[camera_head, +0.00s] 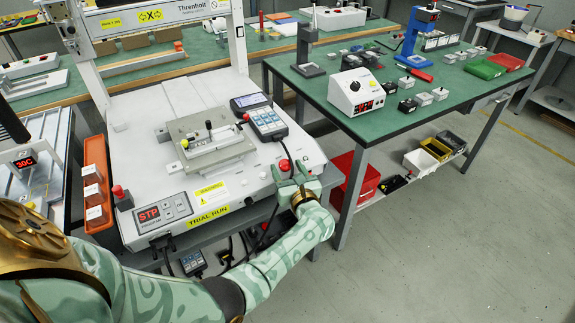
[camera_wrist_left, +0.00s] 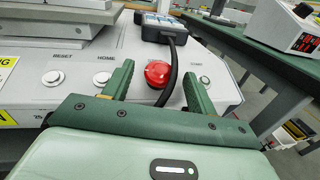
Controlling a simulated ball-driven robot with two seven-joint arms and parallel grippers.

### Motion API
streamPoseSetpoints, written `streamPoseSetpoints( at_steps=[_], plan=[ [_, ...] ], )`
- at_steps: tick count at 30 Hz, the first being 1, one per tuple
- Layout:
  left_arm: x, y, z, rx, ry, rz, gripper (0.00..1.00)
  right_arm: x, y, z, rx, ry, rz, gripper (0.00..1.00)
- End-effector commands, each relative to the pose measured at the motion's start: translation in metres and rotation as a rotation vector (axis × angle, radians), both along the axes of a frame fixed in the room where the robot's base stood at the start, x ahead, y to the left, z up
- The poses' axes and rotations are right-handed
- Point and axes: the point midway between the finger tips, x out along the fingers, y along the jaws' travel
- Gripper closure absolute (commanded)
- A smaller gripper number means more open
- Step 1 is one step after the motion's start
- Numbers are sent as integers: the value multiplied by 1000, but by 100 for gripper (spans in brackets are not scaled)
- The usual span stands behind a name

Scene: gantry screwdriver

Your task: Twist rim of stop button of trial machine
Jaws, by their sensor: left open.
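The trial machine (camera_head: 220,203) is a pale grey bench unit with a yellow TRIAL RUN label on its front. A red mushroom button (camera_head: 285,165) stands at its front right corner. In the left wrist view the red button (camera_wrist_left: 158,73) is upright beside the round HOME and RESET buttons, and a black cable passes close on its right. My left gripper (camera_head: 291,184) is open at this corner. In the wrist view its green fingers (camera_wrist_left: 157,70) lie on either side of the button, with gaps between. The button's lower rim is partly visible. My right gripper is not in view.
A keypad pendant (camera_head: 267,123) lies on the machine, its cable running past the button. Another red button (camera_head: 117,190) stands at the machine's front left, beside the STP display (camera_head: 149,214). A green-topped bench (camera_head: 400,110) with tools and small blocks stands close on the right.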

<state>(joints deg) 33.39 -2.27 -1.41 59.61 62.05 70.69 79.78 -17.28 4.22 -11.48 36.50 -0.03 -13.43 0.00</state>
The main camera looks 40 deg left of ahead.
Motion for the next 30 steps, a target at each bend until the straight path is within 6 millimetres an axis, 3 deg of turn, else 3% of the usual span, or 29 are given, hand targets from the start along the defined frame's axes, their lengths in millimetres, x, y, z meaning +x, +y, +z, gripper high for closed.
streamPoseSetpoints(
  at_steps=[5,10,11,20,30],
  plan=[
    [0,0,0,0,0,0,43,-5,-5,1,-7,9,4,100],
    [0,0,0,1,1,0,84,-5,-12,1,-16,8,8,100],
    [0,0,0,1,1,0,88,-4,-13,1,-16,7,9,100],
    [-1,1,2,6,9,-25,88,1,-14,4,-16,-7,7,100],
    [-5,4,6,34,74,-213,88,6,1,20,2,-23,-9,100]
  ],
)
